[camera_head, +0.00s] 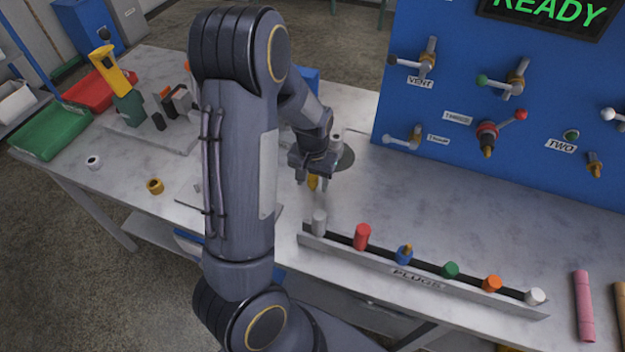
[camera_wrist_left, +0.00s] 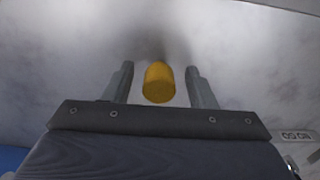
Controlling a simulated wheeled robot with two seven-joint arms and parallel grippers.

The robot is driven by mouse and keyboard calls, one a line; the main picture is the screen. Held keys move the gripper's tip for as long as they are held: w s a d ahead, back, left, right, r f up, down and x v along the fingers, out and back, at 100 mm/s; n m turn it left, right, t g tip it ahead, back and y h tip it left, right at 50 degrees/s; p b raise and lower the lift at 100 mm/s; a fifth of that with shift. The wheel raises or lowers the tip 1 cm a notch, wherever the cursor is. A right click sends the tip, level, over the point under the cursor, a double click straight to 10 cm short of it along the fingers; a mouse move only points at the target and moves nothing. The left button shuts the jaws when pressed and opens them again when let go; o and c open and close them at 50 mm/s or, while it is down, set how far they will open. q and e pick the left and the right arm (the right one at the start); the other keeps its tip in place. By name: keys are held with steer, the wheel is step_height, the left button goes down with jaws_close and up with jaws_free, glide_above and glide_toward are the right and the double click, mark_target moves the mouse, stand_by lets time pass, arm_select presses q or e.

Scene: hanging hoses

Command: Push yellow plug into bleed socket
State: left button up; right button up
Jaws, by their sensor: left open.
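The yellow plug (camera_wrist_left: 159,83) shows between the two fingers of my left gripper (camera_wrist_left: 160,69) in the left wrist view. The fingers are open, with a gap on each side of the plug. In the head view, my left gripper (camera_head: 316,182) is low over the table behind the plug rack, and a bit of the yellow plug (camera_head: 312,183) shows at its fingers. I cannot tell what the plug rests on. No label that I can read says bleed, so I cannot pick out the bleed socket. My right gripper is not in view.
The plug rack (camera_head: 420,279) holds several coloured plugs along the table's front. A blue panel (camera_head: 550,100) with levers and valves stands behind at the right. A yellow ring (camera_head: 155,186), a white ring (camera_head: 93,162), and green (camera_head: 50,133) and red (camera_head: 100,92) trays lie left.

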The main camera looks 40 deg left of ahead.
arm_select(q)
steer(key=shift+f, duration=0.25)
jaws_close()
